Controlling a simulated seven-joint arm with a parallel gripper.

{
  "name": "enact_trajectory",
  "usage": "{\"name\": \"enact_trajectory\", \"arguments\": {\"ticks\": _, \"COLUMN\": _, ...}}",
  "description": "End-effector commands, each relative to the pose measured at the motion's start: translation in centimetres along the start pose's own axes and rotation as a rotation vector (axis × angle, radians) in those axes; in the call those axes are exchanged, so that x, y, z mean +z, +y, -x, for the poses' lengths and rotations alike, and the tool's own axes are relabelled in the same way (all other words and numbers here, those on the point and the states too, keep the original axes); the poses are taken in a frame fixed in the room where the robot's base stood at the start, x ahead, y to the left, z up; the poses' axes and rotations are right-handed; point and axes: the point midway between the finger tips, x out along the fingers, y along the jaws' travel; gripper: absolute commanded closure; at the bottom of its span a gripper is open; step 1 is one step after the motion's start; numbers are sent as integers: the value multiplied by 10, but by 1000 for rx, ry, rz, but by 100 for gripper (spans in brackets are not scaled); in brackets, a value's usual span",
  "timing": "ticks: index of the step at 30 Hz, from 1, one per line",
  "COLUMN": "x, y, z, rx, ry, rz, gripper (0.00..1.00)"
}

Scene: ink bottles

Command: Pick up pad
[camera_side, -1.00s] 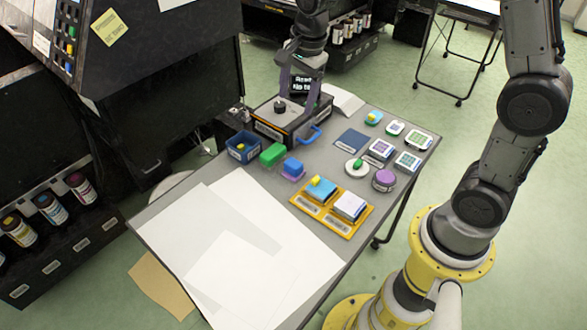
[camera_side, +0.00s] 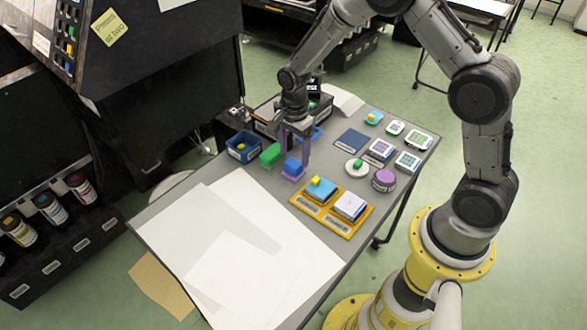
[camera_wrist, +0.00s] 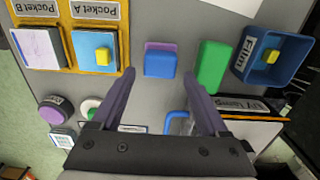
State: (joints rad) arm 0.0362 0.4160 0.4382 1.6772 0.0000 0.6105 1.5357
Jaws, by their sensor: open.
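Which thing the pad is, I cannot tell for certain. A blue block on a thin purple base (camera_side: 293,167) lies on the grey table; it also shows in the wrist view (camera_wrist: 160,63). My gripper (camera_side: 295,168) is open and empty, with its fingers pointing down at this block. In the wrist view my fingertips (camera_wrist: 159,74) lie to either side of the block; their height over it is unclear. A green block (camera_wrist: 213,66) lies beside it. An orange tray (camera_side: 329,225) holds a blue square with a yellow block (camera_side: 320,188) and a white-topped, purple-edged square (camera_side: 349,205).
A blue bin (camera_side: 243,148) marked Film holds a yellow block, close to the green block. A black box (camera_side: 265,130) stands behind my gripper. A purple round container (camera_side: 384,180) and several small items are at right. White sheets (camera_side: 240,260) cover the table's front.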

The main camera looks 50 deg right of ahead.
Motion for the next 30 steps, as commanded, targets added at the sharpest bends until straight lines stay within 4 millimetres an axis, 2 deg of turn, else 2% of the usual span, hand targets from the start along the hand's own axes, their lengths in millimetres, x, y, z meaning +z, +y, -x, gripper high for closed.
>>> {"name": "enact_trajectory", "arguments": {"ticks": 12, "x": 3, "y": 0, "z": -49, "rx": 1, "ry": 0, "rz": 0, "gripper": 22}}
{"name": "enact_trajectory", "arguments": {"ticks": 21, "x": 3, "y": 0, "z": -52, "rx": -1, "ry": 0, "rz": 0, "gripper": 24}}
{"name": "enact_trajectory", "arguments": {"ticks": 30, "x": 3, "y": 0, "z": -52, "rx": -1, "ry": 0, "rz": 0, "gripper": 78}}
